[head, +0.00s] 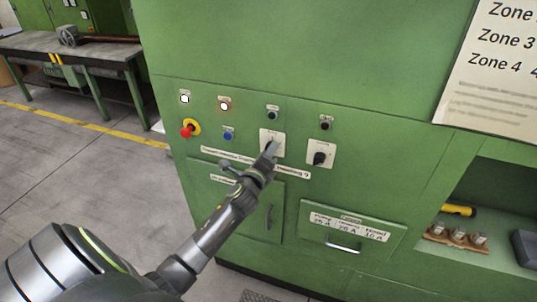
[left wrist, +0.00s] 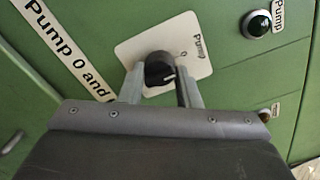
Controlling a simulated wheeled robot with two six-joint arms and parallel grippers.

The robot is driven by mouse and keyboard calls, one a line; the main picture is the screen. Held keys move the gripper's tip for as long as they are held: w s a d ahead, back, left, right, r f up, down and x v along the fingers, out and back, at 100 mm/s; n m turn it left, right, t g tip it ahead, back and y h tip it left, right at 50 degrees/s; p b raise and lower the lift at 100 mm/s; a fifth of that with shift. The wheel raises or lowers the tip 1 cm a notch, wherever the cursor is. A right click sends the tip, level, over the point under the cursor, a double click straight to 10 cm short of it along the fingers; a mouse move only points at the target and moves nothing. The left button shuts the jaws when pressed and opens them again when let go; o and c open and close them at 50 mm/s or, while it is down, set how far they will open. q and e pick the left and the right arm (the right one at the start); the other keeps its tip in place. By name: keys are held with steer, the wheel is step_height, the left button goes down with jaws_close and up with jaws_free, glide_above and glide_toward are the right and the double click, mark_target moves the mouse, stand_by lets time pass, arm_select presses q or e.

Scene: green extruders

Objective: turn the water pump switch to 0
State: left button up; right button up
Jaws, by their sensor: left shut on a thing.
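The water pump switch is a black rotary knob (left wrist: 158,67) on a white square plate (left wrist: 190,40) printed "Pump" and "0". In the left wrist view its white mark is at the knob's lower right, and the "0" is to the upper right of the knob. In the head view the plate (head: 265,134) is on the green cabinet front, its knob mostly hidden by the gripper. My left gripper (head: 270,150) is shut on the knob, with one finger on each side in the left wrist view (left wrist: 160,85). My right gripper is out of view.
A second black rotary switch (head: 319,158) sits just right of the held one. A red emergency button (head: 187,131), a blue button (head: 228,134) and several lamps and buttons are close by. A drawer (head: 350,232) and a shelf niche with a yellow torch (head: 458,210) are lower right.

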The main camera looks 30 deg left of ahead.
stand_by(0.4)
arm_select(q)
steer(key=o, duration=1)
steer(key=shift+c, duration=0.2)
steer(key=b+v, duration=0.3)
steer(key=v, duration=1.4)
steer(key=shift+s, duration=0.3)
steer(key=shift+a, duration=0.1)
